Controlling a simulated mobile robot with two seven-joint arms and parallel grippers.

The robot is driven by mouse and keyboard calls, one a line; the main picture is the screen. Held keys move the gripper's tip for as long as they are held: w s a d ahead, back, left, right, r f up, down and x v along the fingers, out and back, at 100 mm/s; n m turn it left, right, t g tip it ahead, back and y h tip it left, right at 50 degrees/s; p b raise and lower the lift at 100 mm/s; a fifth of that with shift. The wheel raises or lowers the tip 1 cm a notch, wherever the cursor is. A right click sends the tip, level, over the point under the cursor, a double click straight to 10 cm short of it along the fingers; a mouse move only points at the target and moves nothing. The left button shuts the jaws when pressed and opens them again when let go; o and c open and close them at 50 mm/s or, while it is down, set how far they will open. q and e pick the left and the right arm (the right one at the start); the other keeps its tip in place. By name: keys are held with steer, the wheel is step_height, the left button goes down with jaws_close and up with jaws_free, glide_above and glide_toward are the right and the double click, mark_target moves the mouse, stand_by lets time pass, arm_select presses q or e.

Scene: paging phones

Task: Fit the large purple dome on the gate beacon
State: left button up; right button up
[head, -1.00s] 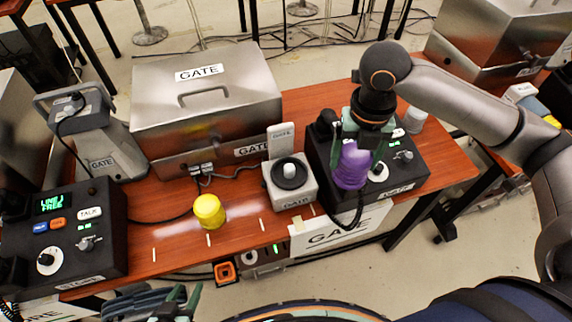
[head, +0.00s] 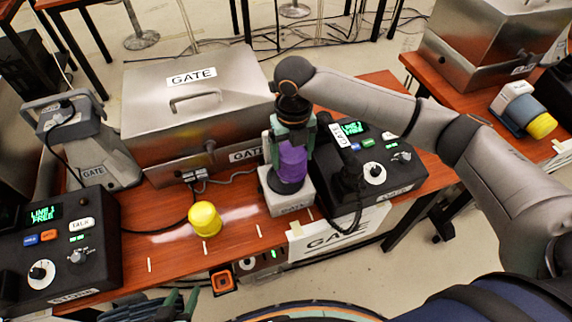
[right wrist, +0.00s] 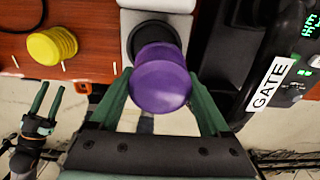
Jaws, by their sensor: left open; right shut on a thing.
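The large purple dome (head: 293,162) is between the fingers of my right gripper (head: 292,142), which is shut on it. It also shows in the right wrist view (right wrist: 160,87). The gate beacon (head: 290,206) is a pale square base with a black round seat, directly below the dome in the head view. In the right wrist view its black seat (right wrist: 150,32) shows partly behind the dome. The dome hides the seat's middle, and I cannot tell whether they touch. My left gripper (head: 178,304) is open and empty at the lower front edge of the table.
A yellow dome (head: 204,219) stands on the table left of the beacon. A black GATE phone console (head: 372,180) stands close on the beacon's right, with its handset and cord near. A metal GATE case (head: 200,100) is behind. Another console (head: 60,240) is at left.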

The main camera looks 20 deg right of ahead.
mark_target(286, 148)
steer(key=shift+w+a+f, duration=0.25)
steer(key=shift+a+f, duration=0.05)
steer(key=shift+f, duration=0.15)
steer(key=shift+w+a+f, duration=0.2)
steer(key=shift+a+f, duration=0.05)
steer(key=shift+f, duration=1.75)
steer(key=shift+f, duration=0.1)
steer(key=o, duration=1.2)
steer(key=shift+o, duration=0.2)
step_height(286, 148, up, 12)
steer(key=shift+r, duration=0.15)
